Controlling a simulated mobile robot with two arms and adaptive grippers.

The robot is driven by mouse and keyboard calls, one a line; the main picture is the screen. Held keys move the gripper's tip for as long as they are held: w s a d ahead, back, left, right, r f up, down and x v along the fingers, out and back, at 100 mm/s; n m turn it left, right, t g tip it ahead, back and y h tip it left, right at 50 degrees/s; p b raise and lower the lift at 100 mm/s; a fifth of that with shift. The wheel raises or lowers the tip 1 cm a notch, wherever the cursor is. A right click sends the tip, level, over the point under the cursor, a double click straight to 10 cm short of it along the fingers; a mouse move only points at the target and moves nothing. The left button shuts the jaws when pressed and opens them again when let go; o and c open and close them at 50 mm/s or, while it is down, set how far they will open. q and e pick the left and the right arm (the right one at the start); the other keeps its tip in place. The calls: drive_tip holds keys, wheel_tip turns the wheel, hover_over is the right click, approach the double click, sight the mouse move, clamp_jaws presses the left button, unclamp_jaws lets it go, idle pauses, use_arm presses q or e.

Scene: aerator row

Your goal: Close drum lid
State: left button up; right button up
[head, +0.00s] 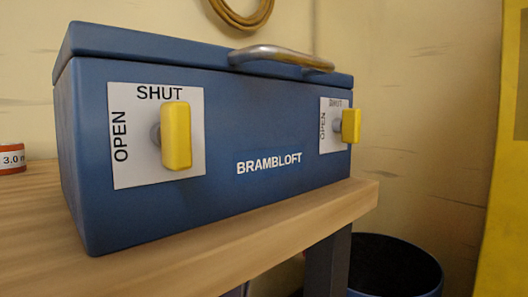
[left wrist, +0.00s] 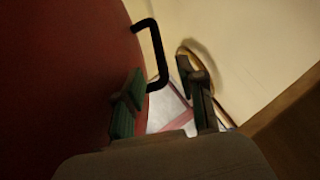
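In the left wrist view a large red surface (left wrist: 60,80), perhaps the drum or its lid, fills the left side. A black bent handle (left wrist: 160,55) stands out from its edge. My left gripper (left wrist: 160,92) is open, with its green-padded fingers apart. The handle's lower end shows close beside the left finger; I cannot tell whether they touch. No red drum and no gripper shows in the head view. My right gripper is out of view.
In the head view a blue BRAMBLOFT box (head: 235,120), lid down, stands on a wooden bench (head: 250,232). Its two yellow knobs (head: 176,136) stand upright by SHUT. A dark blue open-topped container (head: 432,276) is below right. A brown edge (left wrist: 285,120) bounds the wrist view's right.

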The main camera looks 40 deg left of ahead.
use_arm(q)
drive_tip(key=shift+b+x, duration=0.3)
drive_tip(key=shift+x, duration=2.4)
clamp_jaws()
